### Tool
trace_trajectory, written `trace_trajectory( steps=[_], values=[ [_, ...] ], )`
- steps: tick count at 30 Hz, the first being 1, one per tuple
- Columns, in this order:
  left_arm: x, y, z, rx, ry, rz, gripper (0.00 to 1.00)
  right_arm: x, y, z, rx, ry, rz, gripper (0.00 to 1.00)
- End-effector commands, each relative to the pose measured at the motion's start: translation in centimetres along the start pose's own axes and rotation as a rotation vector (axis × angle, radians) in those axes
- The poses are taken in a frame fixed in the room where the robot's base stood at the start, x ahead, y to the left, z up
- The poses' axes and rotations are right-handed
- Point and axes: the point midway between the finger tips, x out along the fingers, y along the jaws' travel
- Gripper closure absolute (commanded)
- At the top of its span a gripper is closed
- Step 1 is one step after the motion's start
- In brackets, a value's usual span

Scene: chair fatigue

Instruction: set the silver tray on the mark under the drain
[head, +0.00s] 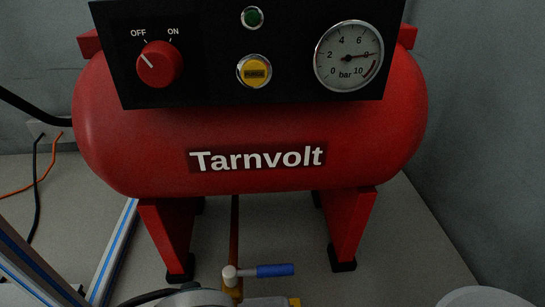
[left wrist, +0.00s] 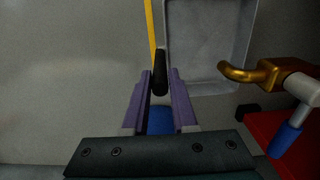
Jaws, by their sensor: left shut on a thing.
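The silver tray (left wrist: 208,45) shows in the left wrist view, beyond my fingers and partly cut off at the top. My left gripper (left wrist: 160,75) has its purple fingers shut on the tray's black handle (left wrist: 160,62). The brass drain spout (left wrist: 245,73) reaches in from the right and overlaps the tray's near right corner in the picture. The drain's blue lever (left wrist: 286,140) also shows in the head view (head: 275,270). A yellow strip (left wrist: 150,28), perhaps part of the mark, runs along the tray's left side. I cannot tell whether the tray touches the floor. My right gripper is not in view.
The red Tarnvolt tank (head: 250,125) stands on red legs (head: 350,225) behind the drain, under a black control panel (head: 205,50). Its knob (head: 160,64) points toward OFF. A black cable and an orange cable (head: 22,190) lie at the left. Left of the tray the floor (left wrist: 65,80) is clear.

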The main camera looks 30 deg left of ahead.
Motion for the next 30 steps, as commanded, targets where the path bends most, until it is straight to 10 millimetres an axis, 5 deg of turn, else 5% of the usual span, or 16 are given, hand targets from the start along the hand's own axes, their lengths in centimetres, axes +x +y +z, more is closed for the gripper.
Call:
trace_trajectory(
  steps=[9, 22, 23, 30],
  values=[
    [4.4, 0.0, 0.0, -0.001, 0.002, -0.001, 1.0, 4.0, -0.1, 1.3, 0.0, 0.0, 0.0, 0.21],
    [4.6, 0.0, 0.0, -0.002, 0.002, -0.001, 1.0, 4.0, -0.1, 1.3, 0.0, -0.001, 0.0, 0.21],
    [4.6, 0.0, 0.0, -0.002, 0.001, -0.001, 0.72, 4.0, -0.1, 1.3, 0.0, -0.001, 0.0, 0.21],
    [4.6, 0.0, 0.0, -0.002, 0.001, -0.001, 0.45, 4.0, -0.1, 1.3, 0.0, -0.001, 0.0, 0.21]
  ],
)
